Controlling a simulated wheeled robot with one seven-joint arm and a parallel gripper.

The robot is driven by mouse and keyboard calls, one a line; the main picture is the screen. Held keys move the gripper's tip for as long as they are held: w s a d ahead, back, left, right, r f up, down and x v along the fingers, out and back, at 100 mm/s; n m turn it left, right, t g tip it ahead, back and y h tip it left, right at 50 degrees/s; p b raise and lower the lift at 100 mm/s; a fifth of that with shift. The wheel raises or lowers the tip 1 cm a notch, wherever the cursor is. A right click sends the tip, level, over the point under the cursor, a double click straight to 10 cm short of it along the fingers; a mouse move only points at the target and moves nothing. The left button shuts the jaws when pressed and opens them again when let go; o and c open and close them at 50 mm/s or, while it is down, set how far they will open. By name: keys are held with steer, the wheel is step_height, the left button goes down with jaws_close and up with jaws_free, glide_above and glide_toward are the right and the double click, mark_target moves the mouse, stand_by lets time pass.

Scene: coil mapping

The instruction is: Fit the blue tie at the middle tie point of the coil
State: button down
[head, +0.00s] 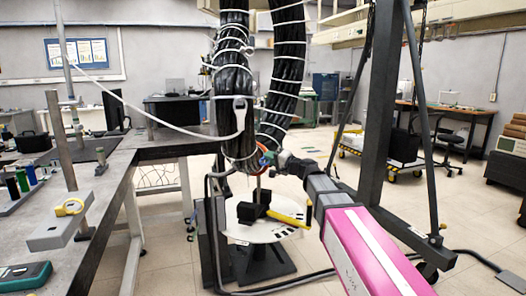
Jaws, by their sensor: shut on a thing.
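The coil (232,90) is a thick black cable bundle hanging as a loop, wrapped at intervals with white ties. My gripper (269,159) is at the bottom of the loop, touching or very near its right side. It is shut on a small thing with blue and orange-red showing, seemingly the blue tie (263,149). The fingertips and most of this thing are small and partly hidden, so I cannot tell whether the tie goes around the bundle. My pink and grey arm reaches in from the lower right.
A white strap (150,115) runs from a post to the coil. A round white stand (245,228) below holds a black and yellow tool (285,216). A dark hoist frame (380,95) stands right.

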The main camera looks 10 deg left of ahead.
mark_target(247, 137)
steer(key=w+a+r+m+t, duration=0.1)
steer(key=w+a+r+t, duration=0.3)
steer(key=a, duration=0.3)
steer(key=shift+w+m+y, duration=0.25)
steer(key=shift+m+y, duration=0.05)
steer(key=shift+m, duration=0.1)
stand_by(0.3)
steer(key=shift+w+a+r, duration=0.1)
steer(key=shift+a+r, duration=0.05)
steer(key=shift+x, duration=0.9)
steer(key=shift+w+a+r, duration=0.25)
steer(key=shift+w+a, duration=0.15)
steer(key=shift+a, duration=0.1)
stand_by(1.0)
steer(key=c, duration=1)
jaws_free()
steer(key=shift+c, duration=0.2)
